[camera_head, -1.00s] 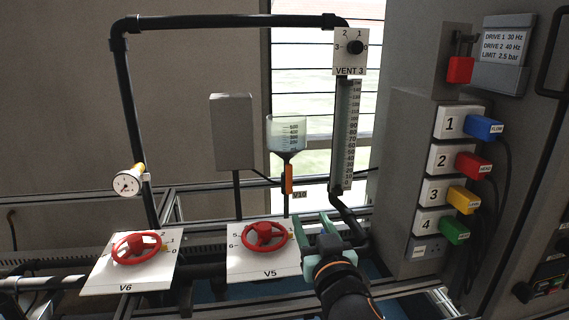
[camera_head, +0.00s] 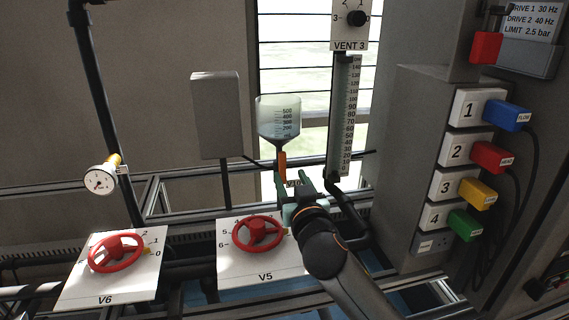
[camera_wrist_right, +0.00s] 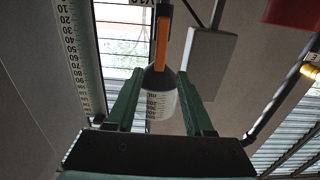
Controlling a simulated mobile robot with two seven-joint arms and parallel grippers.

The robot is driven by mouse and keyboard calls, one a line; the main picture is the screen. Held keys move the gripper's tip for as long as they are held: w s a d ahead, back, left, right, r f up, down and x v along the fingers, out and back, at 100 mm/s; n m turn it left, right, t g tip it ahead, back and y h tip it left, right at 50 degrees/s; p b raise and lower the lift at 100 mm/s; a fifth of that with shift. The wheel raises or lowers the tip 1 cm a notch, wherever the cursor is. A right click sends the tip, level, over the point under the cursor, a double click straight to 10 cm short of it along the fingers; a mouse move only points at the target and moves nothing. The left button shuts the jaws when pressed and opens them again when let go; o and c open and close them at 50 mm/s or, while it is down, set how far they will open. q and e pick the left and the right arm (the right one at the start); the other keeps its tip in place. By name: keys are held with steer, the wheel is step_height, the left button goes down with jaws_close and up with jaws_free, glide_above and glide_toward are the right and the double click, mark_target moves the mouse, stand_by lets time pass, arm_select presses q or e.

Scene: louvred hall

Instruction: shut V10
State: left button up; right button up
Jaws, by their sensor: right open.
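V10 is an orange lever (camera_head: 282,164) below a clear graduated vessel (camera_head: 278,116) in the head view. The lever points straight down, roughly in line with the outlet. Its label (camera_head: 294,183) is partly covered by my gripper. My right gripper (camera_head: 292,180) is open and empty, with its fingertips at the height of the lever's lower end. In the right wrist view the orange lever (camera_wrist_right: 162,42) lies above the gap between the fingertips (camera_wrist_right: 160,75), and the vessel (camera_wrist_right: 159,98) shows between the fingers. I see no contact. My left gripper is out of view.
Red handwheels V5 (camera_head: 257,234) and V6 (camera_head: 115,254) sit on white plates to the left. A graduated tube (camera_head: 341,115) stands right of the lever. A grey box (camera_head: 215,115) is behind left. Coloured plugs (camera_head: 492,157) and cables are at right.

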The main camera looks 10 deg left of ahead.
mark_target(283, 162)
steer(key=shift+x, duration=3.25)
jaws_close()
